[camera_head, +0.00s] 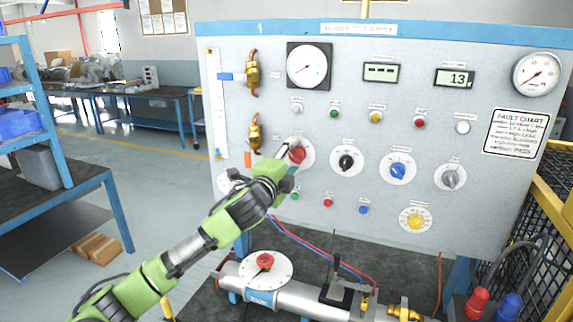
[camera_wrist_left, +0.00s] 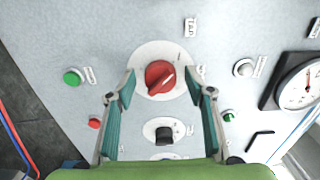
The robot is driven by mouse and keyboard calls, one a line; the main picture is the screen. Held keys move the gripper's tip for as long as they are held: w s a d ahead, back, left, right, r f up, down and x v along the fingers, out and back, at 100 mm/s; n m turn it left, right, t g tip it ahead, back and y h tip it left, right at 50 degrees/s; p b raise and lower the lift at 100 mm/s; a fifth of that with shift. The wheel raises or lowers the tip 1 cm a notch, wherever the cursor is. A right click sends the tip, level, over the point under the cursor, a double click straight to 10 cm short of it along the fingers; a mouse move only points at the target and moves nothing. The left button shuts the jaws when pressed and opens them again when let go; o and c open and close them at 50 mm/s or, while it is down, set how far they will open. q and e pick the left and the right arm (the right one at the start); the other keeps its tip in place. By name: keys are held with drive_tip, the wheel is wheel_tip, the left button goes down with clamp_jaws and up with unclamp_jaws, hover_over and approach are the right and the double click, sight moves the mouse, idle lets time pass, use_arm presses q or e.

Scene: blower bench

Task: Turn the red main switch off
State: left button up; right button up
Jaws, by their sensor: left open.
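The red main switch (camera_head: 298,154) is a red rotary knob on a round white plate in the grey panel. In the head view my left gripper (camera_head: 287,158) partly covers the switch. In the left wrist view my left gripper (camera_wrist_left: 159,81) is open, one finger on each side of the knob, with gaps visible. I cannot tell whether the tips reach the panel. My right gripper is not in view.
A black knob (camera_head: 347,161), a blue knob (camera_head: 398,170) and a grey knob (camera_head: 450,177) sit to the right. A green button (camera_head: 295,196) is close below the gripper. A pipe with a red-handled dial (camera_head: 265,262) lies below the panel. A yellow cage (camera_head: 553,200) stands at right.

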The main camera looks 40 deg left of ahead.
use_arm(q)
drive_tip(key=v, duration=1.1)
drive_tip(key=shift+s, duration=0.4)
drive_tip(key=shift+f, duration=0.1)
